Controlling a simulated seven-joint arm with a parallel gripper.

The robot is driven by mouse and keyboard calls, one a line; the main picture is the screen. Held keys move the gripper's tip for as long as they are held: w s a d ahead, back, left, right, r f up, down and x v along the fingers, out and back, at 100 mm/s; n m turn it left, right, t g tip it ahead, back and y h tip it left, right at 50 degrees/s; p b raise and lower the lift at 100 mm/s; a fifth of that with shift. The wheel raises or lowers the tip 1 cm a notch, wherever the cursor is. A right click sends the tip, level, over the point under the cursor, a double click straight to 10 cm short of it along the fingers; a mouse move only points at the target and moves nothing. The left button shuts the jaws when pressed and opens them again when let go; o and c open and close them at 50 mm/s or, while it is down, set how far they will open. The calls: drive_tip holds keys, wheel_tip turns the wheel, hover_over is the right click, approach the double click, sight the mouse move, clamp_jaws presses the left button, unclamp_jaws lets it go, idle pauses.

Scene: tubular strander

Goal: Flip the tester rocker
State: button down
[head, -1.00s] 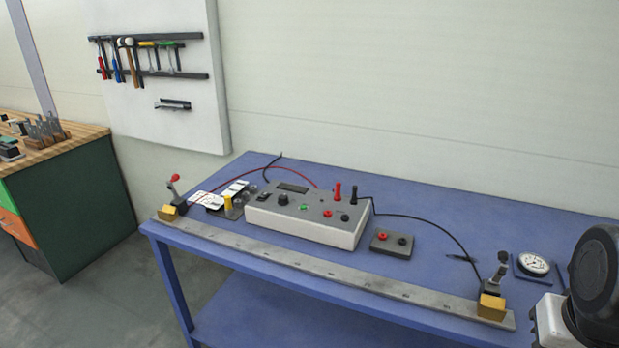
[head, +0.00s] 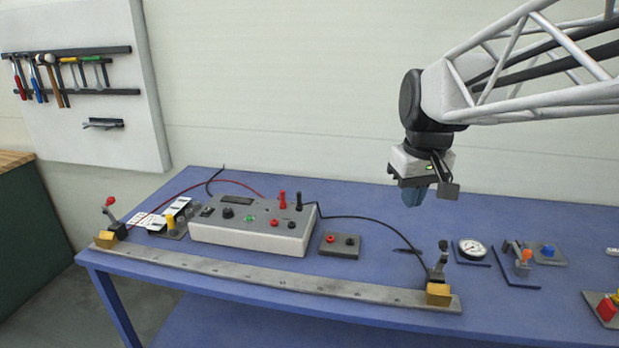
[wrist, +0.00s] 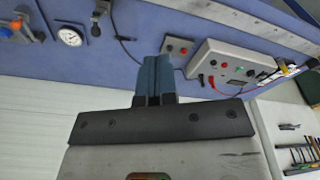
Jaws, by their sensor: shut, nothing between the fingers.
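The tester (head: 255,239) is a pale box with a grey top on the blue bench. Its top carries a dark display, a black knob, a green button, and red and black terminals. A small black switch (head: 207,211), which looks like the rocker, sits at its left end; which way it is tipped is too small to tell. In the wrist view the tester (wrist: 215,50) is at the upper right. My gripper (head: 414,197) is shut and empty, above the bench and right of the tester. Its blue fingers (wrist: 154,75) are together in the wrist view.
A small grey box (head: 339,251) with red and black sockets sits right of the tester. A long metal bar (head: 270,278) with clamps runs along the front edge. A round gauge (head: 472,249) lies farther right. Red and black cables trail behind the tester.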

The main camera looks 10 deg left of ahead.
drive_tip(key=w+a+r+n, duration=0.2)
drive_tip(key=w+a+n, duration=0.1)
drive_tip(key=w+a, duration=0.9)
drive_tip(key=n+g, duration=0.3)
drive_tip(key=n, duration=0.7)
hover_over(205, 212)
drive_tip(key=w, duration=0.2)
wheel_tip(205, 212, down, 13)
drive_tip(key=shift+h, duration=0.3)
drive_tip(key=f, duration=0.4)
drive_tip(key=s+f, duration=0.1)
drive_tip(key=f, duration=0.4)
drive_tip(key=s+f, duration=0.1)
drive_tip(key=f, duration=0.4)
